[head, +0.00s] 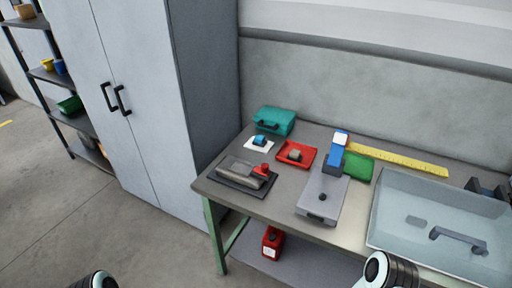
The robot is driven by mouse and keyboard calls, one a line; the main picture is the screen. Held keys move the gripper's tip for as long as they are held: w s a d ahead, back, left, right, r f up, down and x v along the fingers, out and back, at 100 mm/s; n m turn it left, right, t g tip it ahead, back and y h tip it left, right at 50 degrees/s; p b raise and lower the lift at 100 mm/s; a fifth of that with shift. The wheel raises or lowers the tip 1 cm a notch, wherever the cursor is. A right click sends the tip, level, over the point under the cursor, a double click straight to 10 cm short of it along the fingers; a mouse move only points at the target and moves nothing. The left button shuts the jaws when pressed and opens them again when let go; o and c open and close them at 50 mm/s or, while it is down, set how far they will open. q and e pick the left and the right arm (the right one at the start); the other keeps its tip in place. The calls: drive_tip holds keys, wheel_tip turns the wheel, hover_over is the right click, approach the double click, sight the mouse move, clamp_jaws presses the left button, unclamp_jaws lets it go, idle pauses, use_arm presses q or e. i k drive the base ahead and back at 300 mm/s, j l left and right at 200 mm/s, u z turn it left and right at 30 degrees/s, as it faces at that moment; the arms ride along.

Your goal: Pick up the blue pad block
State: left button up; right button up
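A small blue block (260,140), which looks like the blue pad block, sits on a white square (251,147) near the back left of the workbench. Part of its lower side looks dark. No gripper touches it. Only rounded dark and white parts of my two arms show at the bottom edge, well in front of the block. The fingers of both grippers are out of view.
On the bench (289,202) are a teal case (277,119), a red tray (308,153) with a grey block, a dark tray with a grey device (240,172), a grey-and-blue device (322,196), a yellow ruler (400,160) and a clear box (400,228). A tall cabinet (150,90) stands left.

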sight(259, 140)
drive_tip(key=i+j, duration=0.2)
drive_tip(key=j, duration=0.25)
drive_tip(key=i+j+u, duration=0.1)
drive_tip(key=i+j, duration=0.15)
drive_tip(key=j, duration=0.2)
drive_tip(key=i+j, duration=0.2)
drive_tip(key=j, duration=0.2)
